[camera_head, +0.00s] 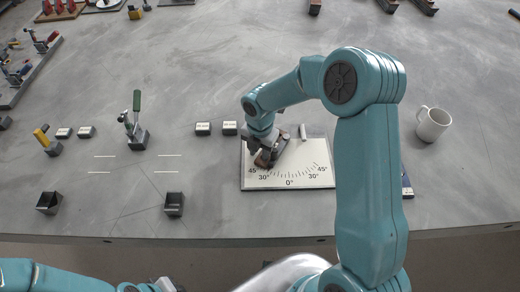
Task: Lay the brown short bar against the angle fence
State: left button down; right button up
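A pale angle board (315,155) with a printed degree scale lies near the table's front edge. My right gripper (264,155) is down over the board's left half. A brown piece (265,160) shows at its fingertips, and more brown shows just right of the gripper; I cannot tell which part is the short bar and which the angle fence. The gripper hides most of it, and whether the fingers are shut on it is unclear. My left gripper (166,285) is only partly in view at the bottom edge, away from the board.
A white mug (433,123) stands right of my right arm. Two small labelled blocks (203,129) lie left of the board. A green-handled toggle clamp (134,130), a yellow-handled one (47,141) and two dark bins (174,204) stand further left. The table behind the board is largely clear.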

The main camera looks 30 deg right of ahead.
jog(key=shift+r, duration=0.1)
notch_tip(320, 180, up, 16)
dwell(0.4)
jog(key=shift+r, duration=0.15)
